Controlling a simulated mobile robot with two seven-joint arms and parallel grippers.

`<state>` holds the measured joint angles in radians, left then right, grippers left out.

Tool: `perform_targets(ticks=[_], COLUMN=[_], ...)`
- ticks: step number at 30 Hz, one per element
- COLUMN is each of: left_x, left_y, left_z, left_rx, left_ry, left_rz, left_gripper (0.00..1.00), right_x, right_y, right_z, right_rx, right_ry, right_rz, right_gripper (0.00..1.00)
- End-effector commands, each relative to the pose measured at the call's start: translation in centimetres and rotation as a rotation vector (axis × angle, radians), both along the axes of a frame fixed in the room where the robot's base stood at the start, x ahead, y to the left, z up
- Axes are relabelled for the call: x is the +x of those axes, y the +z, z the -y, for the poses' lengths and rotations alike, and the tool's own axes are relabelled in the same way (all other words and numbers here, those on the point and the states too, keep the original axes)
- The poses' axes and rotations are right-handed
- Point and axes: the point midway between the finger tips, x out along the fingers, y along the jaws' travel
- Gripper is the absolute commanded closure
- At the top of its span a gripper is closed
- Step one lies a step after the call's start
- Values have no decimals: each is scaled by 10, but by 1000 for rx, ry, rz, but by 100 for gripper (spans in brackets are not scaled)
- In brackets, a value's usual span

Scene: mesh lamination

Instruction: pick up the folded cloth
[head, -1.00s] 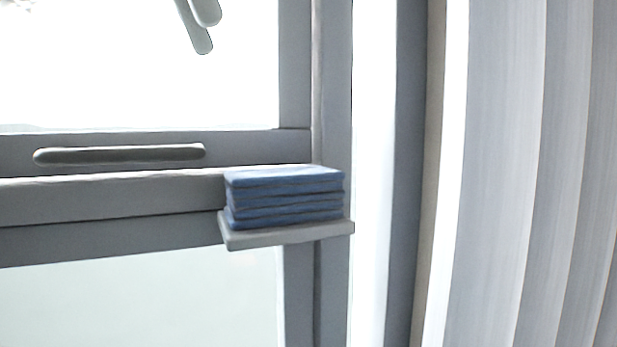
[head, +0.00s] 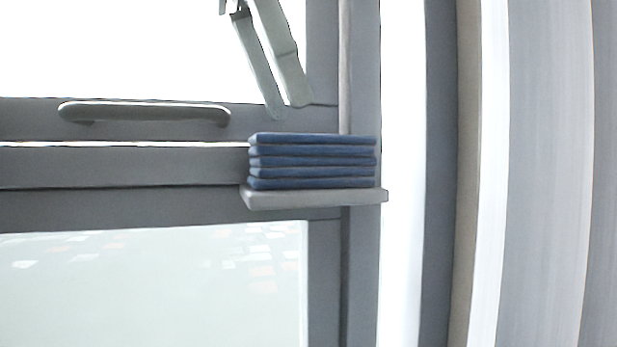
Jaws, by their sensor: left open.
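The folded cloth (head: 312,162) is a dark blue stack of several flat layers. It lies on a small grey ledge (head: 315,199) in front of the window frame. My right gripper is not in view.
A grey window frame (head: 120,205) crosses behind the ledge, with a bar handle (head: 145,112) to the left of the cloth. Pale vertical curtain folds (head: 545,180) fill the right side. Bright glass lies above and below the crossbar.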

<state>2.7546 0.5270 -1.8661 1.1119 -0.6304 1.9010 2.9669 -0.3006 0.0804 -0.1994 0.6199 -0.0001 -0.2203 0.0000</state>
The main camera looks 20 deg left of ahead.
Motion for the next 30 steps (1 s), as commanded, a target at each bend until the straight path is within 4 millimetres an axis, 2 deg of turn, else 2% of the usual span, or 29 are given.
perform_targets(ticks=[7, 18, 30], left_x=[3, 12, 13], left_y=[-12, -47, -50], left_z=[5, 21, 22], left_rx=[1, -2, -3], left_ry=[-1, -1, -1], left_rz=[-2, -1, 0], left_gripper=[20, 20, 20], right_x=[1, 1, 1], right_y=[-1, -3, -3], right_z=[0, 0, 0], right_rx=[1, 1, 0], right_ry=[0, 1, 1], right_rz=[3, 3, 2], right_gripper=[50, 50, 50])
